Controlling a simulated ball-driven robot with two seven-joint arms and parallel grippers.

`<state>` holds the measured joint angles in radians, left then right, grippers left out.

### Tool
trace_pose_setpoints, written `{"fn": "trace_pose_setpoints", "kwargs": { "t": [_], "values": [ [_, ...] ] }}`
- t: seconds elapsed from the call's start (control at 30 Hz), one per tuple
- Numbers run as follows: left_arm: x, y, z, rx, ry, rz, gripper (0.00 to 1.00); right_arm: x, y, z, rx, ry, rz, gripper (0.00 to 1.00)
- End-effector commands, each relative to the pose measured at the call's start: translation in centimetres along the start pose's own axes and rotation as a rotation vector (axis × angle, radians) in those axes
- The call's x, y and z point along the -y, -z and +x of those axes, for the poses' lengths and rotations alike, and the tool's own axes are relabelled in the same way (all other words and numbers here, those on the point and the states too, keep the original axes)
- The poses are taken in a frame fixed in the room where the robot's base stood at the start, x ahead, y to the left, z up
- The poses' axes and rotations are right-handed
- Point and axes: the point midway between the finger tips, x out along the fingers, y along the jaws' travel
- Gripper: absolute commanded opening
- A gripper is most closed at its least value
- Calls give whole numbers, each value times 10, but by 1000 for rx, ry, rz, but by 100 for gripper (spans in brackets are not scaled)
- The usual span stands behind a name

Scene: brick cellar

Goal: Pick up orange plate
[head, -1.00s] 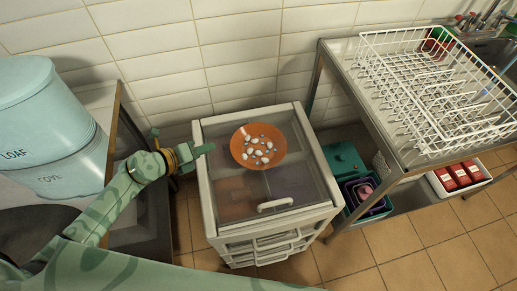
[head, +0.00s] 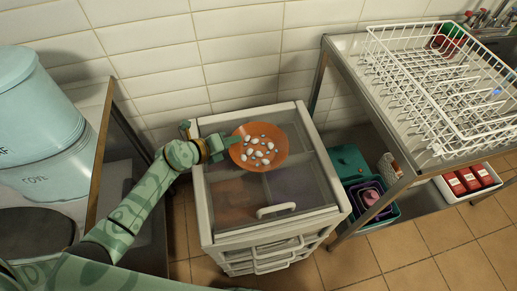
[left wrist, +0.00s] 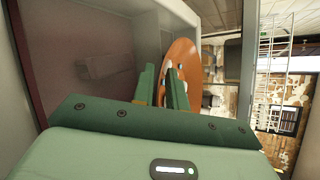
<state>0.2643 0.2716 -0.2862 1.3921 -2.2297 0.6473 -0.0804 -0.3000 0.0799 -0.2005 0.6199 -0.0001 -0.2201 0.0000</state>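The orange plate (head: 244,160) lies on the clear top of a white drawer unit, with several white oval pieces on it. My left gripper (head: 226,143) is at the plate's left rim. In the left wrist view the gripper's two green fingers (left wrist: 160,88) stand apart, with a gap between them. The plate (left wrist: 183,52) shows there edge-on, its rim reaching in at the fingers and partly hidden by the right finger. I cannot tell whether a finger touches it. My right gripper is not in view.
The drawer unit (head: 238,222) has a pale handle on its top. A metal table with a white dish rack (head: 440,90) stands to the right, with bins (head: 352,165) below. Light blue canisters (head: 45,100) stand at the left. A tiled wall is behind.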

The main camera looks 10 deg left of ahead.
Motion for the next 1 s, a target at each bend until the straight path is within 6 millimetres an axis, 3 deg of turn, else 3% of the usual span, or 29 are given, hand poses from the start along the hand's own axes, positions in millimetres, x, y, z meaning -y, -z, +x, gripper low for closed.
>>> {"fn": "trace_pose_setpoints", "kwargs": {
  "t": [0.43, 0.63, 0.77, 1.0],
  "values": [
    [1, -1, -1, 1, 0, 0, 0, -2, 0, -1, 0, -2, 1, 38],
    [15, -10, -10, 2, 2, 3, 0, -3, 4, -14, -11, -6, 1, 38],
    [38, -19, -20, 3, 6, 3, 0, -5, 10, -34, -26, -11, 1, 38],
    [108, -16, -29, 3, 8, 2, 0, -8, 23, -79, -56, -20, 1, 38]
  ]
}}
